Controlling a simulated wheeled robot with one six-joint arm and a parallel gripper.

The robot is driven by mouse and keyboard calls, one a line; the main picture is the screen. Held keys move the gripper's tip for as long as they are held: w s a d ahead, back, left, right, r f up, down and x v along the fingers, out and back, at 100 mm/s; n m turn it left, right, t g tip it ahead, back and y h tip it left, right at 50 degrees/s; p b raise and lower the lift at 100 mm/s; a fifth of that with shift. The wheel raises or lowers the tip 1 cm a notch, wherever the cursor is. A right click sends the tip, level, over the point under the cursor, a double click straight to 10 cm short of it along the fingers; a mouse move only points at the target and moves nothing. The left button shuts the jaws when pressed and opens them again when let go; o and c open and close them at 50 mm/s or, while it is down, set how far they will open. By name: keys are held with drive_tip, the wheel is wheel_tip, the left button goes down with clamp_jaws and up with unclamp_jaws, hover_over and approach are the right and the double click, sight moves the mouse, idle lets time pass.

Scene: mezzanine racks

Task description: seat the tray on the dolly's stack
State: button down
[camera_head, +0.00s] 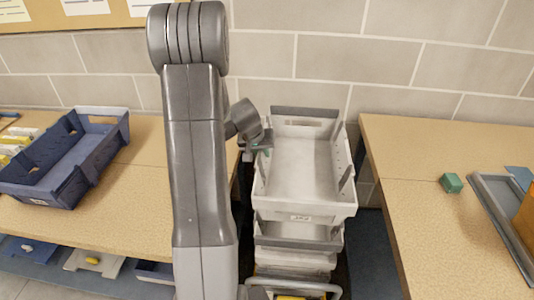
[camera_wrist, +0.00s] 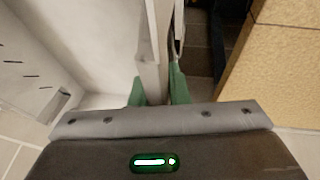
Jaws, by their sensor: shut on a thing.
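A white-grey tray (camera_head: 299,176) is at the top of the dolly's stack (camera_head: 293,258), between two tables in the head view. It looks roughly aligned with the stack; I cannot tell whether it touches the tray below. My gripper (camera_head: 262,150) is at the tray's left wall, partly hidden behind my arm. In the wrist view, the green fingertips of my gripper (camera_wrist: 158,92) are shut on the tray's wall (camera_wrist: 150,62), one on each side. The tray's pale inside floor (camera_wrist: 75,40) shows at the left and looks empty.
A blue tray (camera_head: 70,165) sits on the left table (camera_head: 150,205). A block wall (camera_head: 420,60) stands behind.

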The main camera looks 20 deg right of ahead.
drive_tip(key=shift+f+b, duration=1.85)
drive_tip(key=shift+f, duration=0.9)
drive_tip(key=shift+b, duration=0.6)
drive_tip(key=shift+f+b, duration=0.55)
drive_tip(key=shift+b, duration=0.05)
drive_tip(key=c, duration=1.7)
unclamp_jaws()
drive_tip(key=p+v, duration=0.4)
drive_tip(key=v, duration=0.7)
drive_tip(key=shift+s+f, duration=0.1)
